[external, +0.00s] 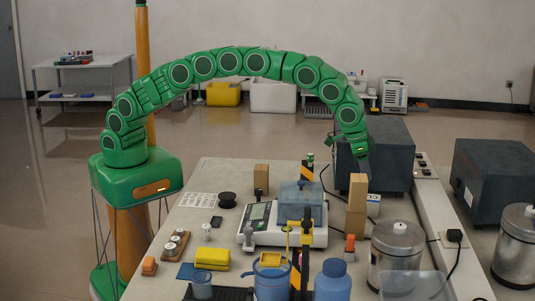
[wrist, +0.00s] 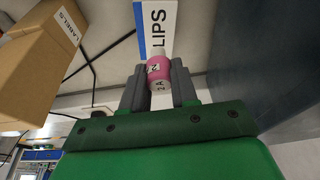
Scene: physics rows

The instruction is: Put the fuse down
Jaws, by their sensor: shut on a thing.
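The fuse (wrist: 158,72) is a small pink cylinder with a pale end and dark marks that look like "2 A". It sits between the two grey fingers of my gripper (wrist: 160,88), which is shut on it. In the external view my gripper (external: 364,164) is at the end of the green arm, in front of a dark grey box and above the right part of the table. The fuse cannot be made out there. Beyond the fuse in the wrist view is a white and blue box (wrist: 156,20) lettered "LIPS", its first letter hidden; I cannot tell the gap.
Cardboard boxes (external: 357,190) are stacked close by the gripper; one marked "LABELS" (wrist: 45,50) shows at upper left in the wrist view. The dark grey box (external: 375,155) stands behind. A scale (external: 270,232), a metal canister (external: 397,255) and cables crowd the table (external: 190,215).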

